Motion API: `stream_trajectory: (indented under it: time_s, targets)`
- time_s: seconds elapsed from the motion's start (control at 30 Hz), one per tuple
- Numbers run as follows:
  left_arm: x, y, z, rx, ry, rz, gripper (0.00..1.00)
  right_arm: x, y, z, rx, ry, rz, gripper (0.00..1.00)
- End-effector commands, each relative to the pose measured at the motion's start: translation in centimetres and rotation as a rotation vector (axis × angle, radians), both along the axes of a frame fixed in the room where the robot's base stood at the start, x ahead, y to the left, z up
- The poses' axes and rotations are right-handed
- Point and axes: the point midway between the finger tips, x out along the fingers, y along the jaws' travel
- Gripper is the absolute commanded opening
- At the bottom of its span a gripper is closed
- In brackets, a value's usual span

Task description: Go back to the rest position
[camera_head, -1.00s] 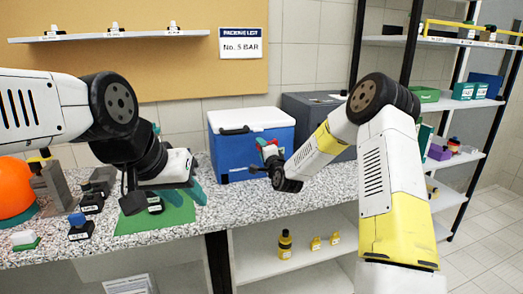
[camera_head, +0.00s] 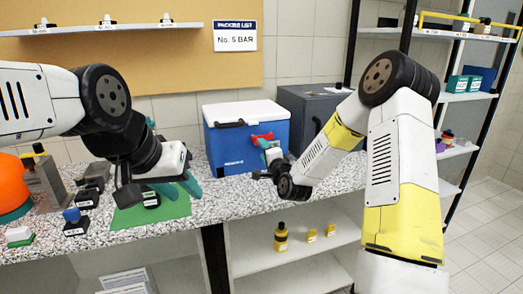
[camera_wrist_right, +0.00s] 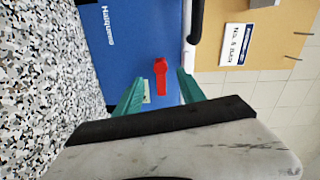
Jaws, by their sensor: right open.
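My right gripper (camera_head: 268,152) is in front of the blue cooler box (camera_head: 225,150). In the right wrist view its two teal fingers (camera_wrist_right: 158,95) are apart with nothing held between them. The cooler's blue front also shows in that view, with a red latch (camera_wrist_right: 160,77) beyond the fingers. My left gripper (camera_head: 180,187) hangs low over the green mat (camera_head: 135,217) on the speckled counter. Its teal fingers are partly hidden by its own body, and their gap is unclear.
A grey box (camera_head: 305,120) stands right of the cooler. An orange dome (camera_head: 12,190) and several small stamp-like items, one with a blue knob (camera_head: 72,215), sit at the left. Bottles (camera_head: 281,237) stand on the shelf below. A shelf rack (camera_head: 462,100) is at the right.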

Motion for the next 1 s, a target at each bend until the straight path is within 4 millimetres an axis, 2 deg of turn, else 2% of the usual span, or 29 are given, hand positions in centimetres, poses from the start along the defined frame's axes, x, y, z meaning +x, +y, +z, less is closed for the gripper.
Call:
stream_trajectory:
  time_s: [0.17, 0.27, 0.37, 0.47, 0.67, 0.77, 0.87, 1.0]
  targets:
    - [0.0, 0.0, 0.0, 0.0, 0.0, 0.0, 0.36, 0.0, 0.0, 0.1, -0.009, 0.001, 0.001, 0.47]
    - [0.0, 0.0, 0.0, 0.0, 0.0, 0.0, 0.36, -0.3, 0.0, 0.9, -0.07, 0.012, 0.013, 0.47]
    - [0.0, 0.0, 0.0, 0.0, 0.0, 0.0, 0.36, -1.2, -0.2, 2.3, -0.205, 0.04, 0.039, 0.47]
    - [0.0, 0.0, 0.0, 0.0, 0.0, 0.0, 0.36, -3.0, -0.9, 4.0, -0.387, 0.088, 0.067, 0.47]
    - [0.0, 0.0, 0.0, 0.0, 0.0, 0.0, 0.36, -8.5, -3.8, 7.1, -0.722, 0.2, 0.125, 0.47]
    - [0.0, 0.0, 0.0, 0.0, 0.0, 0.0, 0.36, -12.2, -5.5, 8.5, -0.858, 0.262, 0.158, 0.47]
    - [0.0, 0.0, 0.0, 0.0, 0.0, 0.0, 0.36, -16.4, -7.2, 9.6, -0.973, 0.324, 0.203, 0.47]
    - [0.0, 0.0, 0.0, 0.0, 0.0, 0.0, 0.36, -23.2, -9.3, 10.7, -1.098, 0.406, 0.288, 0.47]
